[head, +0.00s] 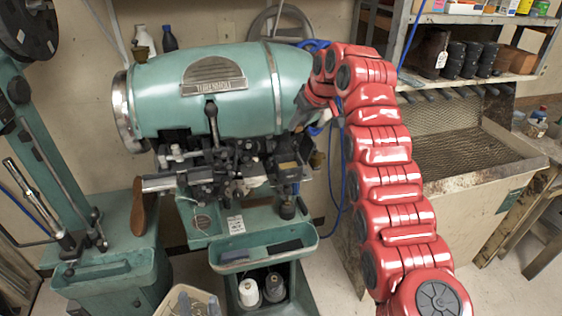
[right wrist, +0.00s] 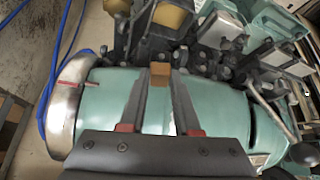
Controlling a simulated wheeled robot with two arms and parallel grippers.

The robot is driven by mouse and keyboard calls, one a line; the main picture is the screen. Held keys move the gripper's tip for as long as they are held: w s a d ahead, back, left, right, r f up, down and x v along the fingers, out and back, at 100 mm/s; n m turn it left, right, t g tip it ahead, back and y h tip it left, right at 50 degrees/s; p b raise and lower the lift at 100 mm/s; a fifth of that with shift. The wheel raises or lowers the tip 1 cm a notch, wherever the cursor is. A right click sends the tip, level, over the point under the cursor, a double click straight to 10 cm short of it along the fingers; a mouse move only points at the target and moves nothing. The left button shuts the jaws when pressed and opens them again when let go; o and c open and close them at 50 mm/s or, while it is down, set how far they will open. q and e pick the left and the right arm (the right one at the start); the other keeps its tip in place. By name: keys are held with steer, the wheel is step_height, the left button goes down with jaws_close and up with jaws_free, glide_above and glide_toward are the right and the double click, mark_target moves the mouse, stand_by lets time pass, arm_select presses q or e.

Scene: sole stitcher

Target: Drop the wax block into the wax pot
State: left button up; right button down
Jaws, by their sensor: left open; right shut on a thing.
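My right gripper (head: 303,122) is at the right end of the green machine barrel, with its fingertips partly hidden in the head view. In the right wrist view its two fingers (right wrist: 160,80) are shut on a small amber-brown wax block (right wrist: 160,70), held at the tips above the barrel. A small brass-coloured cup (head: 318,160) sits low at the machine's right side; it may be the wax pot, but I cannot tell for sure. A similar tan cup shows at the top of the right wrist view (right wrist: 118,6), apart from the block. My left gripper is not in view.
The green barrel (head: 215,90) and its dark metal mechanism (head: 225,165) fill the middle. Blue cables (head: 335,190) hang to the right. A green tray (head: 262,250) with spools below stands in front. A mesh-lined bench (head: 460,160) and a shelf of jars are at right.

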steer(key=shift+w+a+f, duration=0.15)
steer(key=shift+w+f, duration=0.05)
steer(key=shift+f, duration=0.3)
steer(key=shift+s+d+f+b, duration=0.1)
steer(key=shift+s+f+b, duration=0.15)
steer(key=shift+f, duration=0.15)
steer(key=shift+s+d+f+b, duration=0.1)
steer(key=shift+f+b, duration=0.1)
steer(key=shift+f, duration=0.15)
step_height(320, 180, down, 3)
steer(key=shift+w+f, duration=0.1)
steer(key=c, duration=0.5)
jaws_free()
steer(key=shift+c, duration=0.2)
